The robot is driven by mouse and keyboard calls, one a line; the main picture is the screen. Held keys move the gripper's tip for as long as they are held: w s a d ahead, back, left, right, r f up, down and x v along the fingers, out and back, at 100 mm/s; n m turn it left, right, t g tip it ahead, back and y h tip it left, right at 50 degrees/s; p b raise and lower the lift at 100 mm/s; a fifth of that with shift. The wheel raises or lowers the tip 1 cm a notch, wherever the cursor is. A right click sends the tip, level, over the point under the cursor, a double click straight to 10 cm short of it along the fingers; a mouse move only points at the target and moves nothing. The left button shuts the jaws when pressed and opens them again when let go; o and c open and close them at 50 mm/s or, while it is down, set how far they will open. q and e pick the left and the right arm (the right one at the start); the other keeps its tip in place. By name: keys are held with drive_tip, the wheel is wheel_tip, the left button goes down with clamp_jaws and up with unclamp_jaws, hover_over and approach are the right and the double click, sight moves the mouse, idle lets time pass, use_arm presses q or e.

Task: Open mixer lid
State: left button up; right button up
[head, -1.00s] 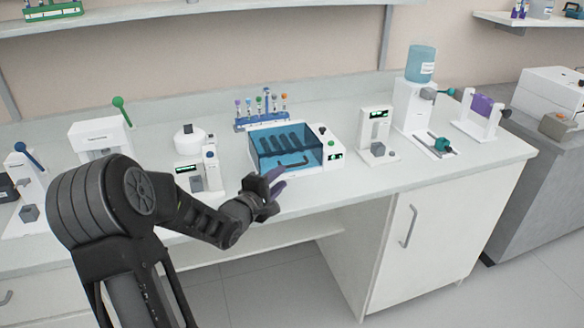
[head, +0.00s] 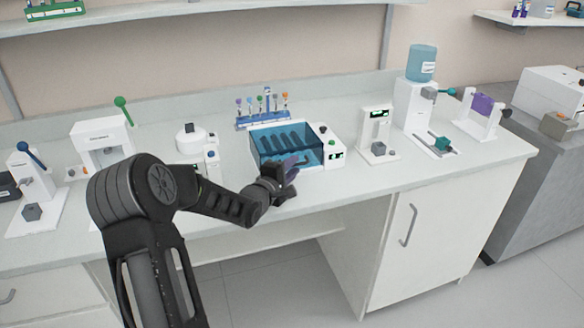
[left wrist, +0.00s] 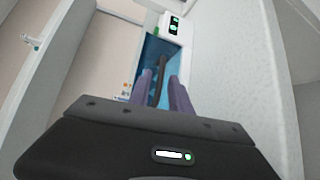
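The mixer is a white box with a see-through blue lid (head: 268,150), with several dark rollers showing inside. The lid is closed. A dark handle bar (left wrist: 161,68) runs along the lid in the left wrist view; in the head view it is mostly hidden by my gripper. My left gripper (head: 294,163) is at the front of the lid. In the left wrist view its purple fingers (left wrist: 161,78) are apart, with the handle bar lined up in the gap between them. I cannot tell whether they touch it. My right gripper is not in view.
The mixer's white control panel (head: 331,150) has a small green display. A tube rack (head: 263,122) stands behind the mixer. A white device (head: 376,132) stands to the right and another (head: 190,137) to the left. The bench's front strip is clear.

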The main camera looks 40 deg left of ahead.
use_arm(q)
clamp_jaws()
idle(1.1)
